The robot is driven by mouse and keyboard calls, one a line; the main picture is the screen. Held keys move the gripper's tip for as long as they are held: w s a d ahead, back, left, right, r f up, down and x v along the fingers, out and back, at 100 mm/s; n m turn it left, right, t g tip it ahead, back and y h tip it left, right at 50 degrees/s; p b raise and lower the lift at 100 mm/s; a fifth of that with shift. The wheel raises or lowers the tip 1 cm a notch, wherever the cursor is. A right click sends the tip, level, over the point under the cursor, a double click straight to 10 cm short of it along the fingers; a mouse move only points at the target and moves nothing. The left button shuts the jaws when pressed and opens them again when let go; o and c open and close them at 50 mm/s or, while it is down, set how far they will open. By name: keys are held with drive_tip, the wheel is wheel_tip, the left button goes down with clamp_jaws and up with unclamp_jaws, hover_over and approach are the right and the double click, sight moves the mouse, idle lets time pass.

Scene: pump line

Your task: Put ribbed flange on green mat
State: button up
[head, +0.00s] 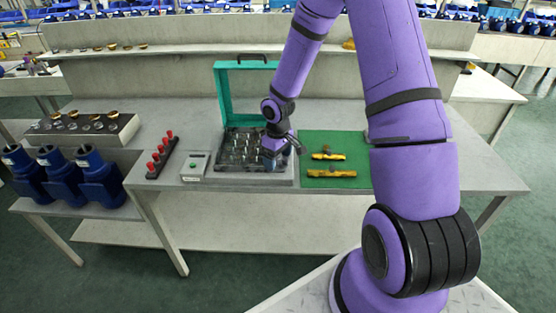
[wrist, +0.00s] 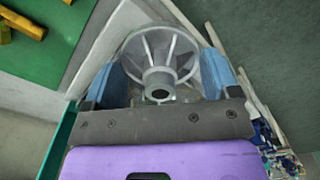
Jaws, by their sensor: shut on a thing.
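The ribbed flange (wrist: 160,60) is a grey metal disc with radial ribs and a hollow hub. In the wrist view it sits between the two blue fingers of my gripper (wrist: 163,76), which is shut on it. In the head view my gripper (head: 274,150) is over the right part of the open green case, left of the green mat; the flange is hard to make out there. The green mat (head: 345,145) lies flat on the table and shows at the top left of the wrist view (wrist: 50,55).
Two yellow parts (head: 330,173) lie on the mat, with bare room around them. The open case has a raised green lid (head: 223,95) behind my gripper. A small grey box (head: 195,166) and a rack of red-topped parts (head: 160,157) stand left of it.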

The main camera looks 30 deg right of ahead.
drive_tip(key=shift+r, duration=1.5)
